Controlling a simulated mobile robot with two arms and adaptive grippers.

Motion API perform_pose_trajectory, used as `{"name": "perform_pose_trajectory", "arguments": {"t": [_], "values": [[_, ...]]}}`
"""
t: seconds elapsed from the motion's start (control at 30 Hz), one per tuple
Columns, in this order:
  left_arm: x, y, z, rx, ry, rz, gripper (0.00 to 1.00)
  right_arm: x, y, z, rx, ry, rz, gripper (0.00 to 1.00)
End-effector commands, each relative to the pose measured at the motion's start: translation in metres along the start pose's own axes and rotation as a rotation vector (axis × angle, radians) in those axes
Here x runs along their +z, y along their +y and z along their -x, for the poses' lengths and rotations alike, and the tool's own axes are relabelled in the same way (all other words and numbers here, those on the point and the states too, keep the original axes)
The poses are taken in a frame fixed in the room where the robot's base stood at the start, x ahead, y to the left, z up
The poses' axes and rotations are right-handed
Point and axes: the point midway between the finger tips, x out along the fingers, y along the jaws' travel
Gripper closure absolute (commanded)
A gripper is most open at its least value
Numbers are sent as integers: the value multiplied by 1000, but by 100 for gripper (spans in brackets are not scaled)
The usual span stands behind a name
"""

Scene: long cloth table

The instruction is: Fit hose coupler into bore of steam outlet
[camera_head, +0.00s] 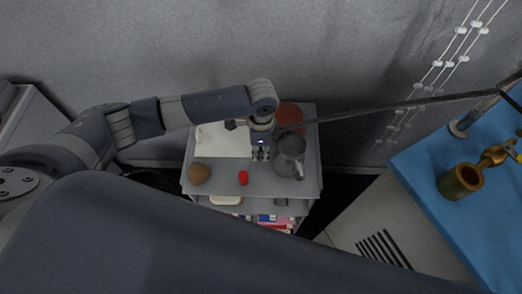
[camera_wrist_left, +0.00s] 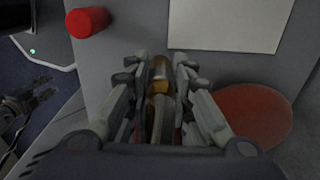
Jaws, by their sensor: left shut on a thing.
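My left gripper (camera_head: 261,153) points down over the grey trolley, beside the metal pitcher. In the left wrist view its fingers (camera_wrist_left: 160,75) are shut on a narrow brass-coloured piece (camera_wrist_left: 160,85), which looks like the hose coupler; the fingers hide part of it. On the blue table at the right of the head view is a brass, open-topped cylinder (camera_head: 460,181), possibly the steam outlet, well apart from the gripper. A dark gripper-like part, probably my right gripper (camera_wrist_left: 40,98), shows small at the left of the wrist view; its jaw state is unclear.
The trolley top (camera_head: 215,181) holds a brown round object (camera_head: 199,174), a red cylinder (camera_head: 243,178), a white sheet (camera_head: 222,142), a reddish disc (camera_head: 290,113) and the pitcher (camera_head: 289,157). A long dark rod or hose (camera_head: 400,104) crosses toward the blue table (camera_head: 428,158). A wall stands behind.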

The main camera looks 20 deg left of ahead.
Motion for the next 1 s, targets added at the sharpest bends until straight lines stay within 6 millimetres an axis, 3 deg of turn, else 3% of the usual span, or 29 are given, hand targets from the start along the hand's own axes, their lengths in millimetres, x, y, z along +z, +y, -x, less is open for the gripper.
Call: {"name": "perform_pose_trajectory", "arguments": {"t": [0.13, 0.7, 1.0], "values": [[0, 3, 22, -1, 2, -3, 100, 0, 0, -6, 0, 0, 0, 60], [3, 130, 32, 1, 2, -3, 100, 1, 0, -18, 1, 1, 0, 60], [4, 158, 36, -1, 1, -1, 100, 1, 0, -20, 1, 1, 0, 60]]}}
